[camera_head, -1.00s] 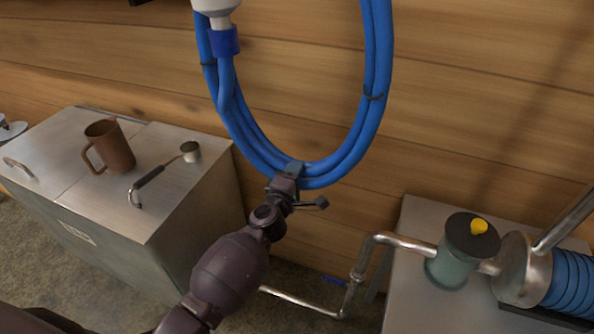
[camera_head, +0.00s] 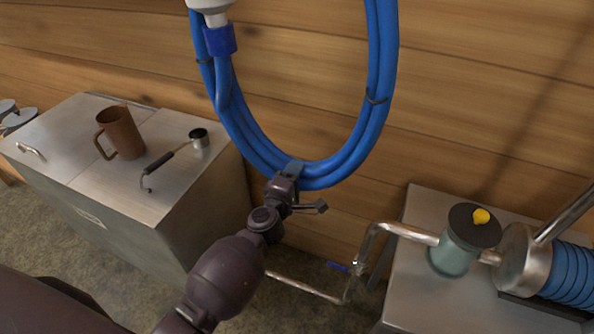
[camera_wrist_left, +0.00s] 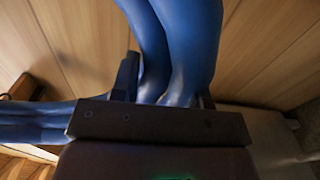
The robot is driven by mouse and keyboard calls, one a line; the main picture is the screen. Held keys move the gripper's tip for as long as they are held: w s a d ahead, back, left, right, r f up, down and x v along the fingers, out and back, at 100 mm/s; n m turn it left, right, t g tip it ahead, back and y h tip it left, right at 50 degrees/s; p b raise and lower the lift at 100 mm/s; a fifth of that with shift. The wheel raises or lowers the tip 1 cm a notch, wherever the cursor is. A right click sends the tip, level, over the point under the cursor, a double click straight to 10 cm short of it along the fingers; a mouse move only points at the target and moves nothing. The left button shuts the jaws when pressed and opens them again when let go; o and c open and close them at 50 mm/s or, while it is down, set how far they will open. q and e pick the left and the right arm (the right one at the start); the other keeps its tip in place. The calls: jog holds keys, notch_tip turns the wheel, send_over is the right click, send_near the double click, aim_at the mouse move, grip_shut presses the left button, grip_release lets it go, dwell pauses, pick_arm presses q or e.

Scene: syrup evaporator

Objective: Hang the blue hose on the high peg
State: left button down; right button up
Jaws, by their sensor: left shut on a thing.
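The blue hose (camera_head: 381,98) is a coil of several loops bound with dark ties, hanging down in front of the wooden wall. Its top runs out of the head view. A white fitting with a blue collar (camera_head: 221,40) is on its left side. My left gripper (camera_head: 291,172) is shut on the bottom of the coil. In the left wrist view the blue hose (camera_wrist_left: 178,45) passes between the fingers (camera_wrist_left: 160,82). The high peg is not visible in either view. My right gripper is not in view.
A metal cabinet (camera_head: 60,165) at the left carries a brown mug (camera_head: 122,133) and a ladle (camera_head: 170,157).

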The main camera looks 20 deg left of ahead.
pick_arm(q)
jog(key=shift+s+r, duration=0.2)
jog(key=shift+s, duration=1.4)
jog(key=shift+s+a+p, duration=0.1)
jog(key=shift+s+p, duration=0.25)
jog(key=shift+s, duration=1.2)
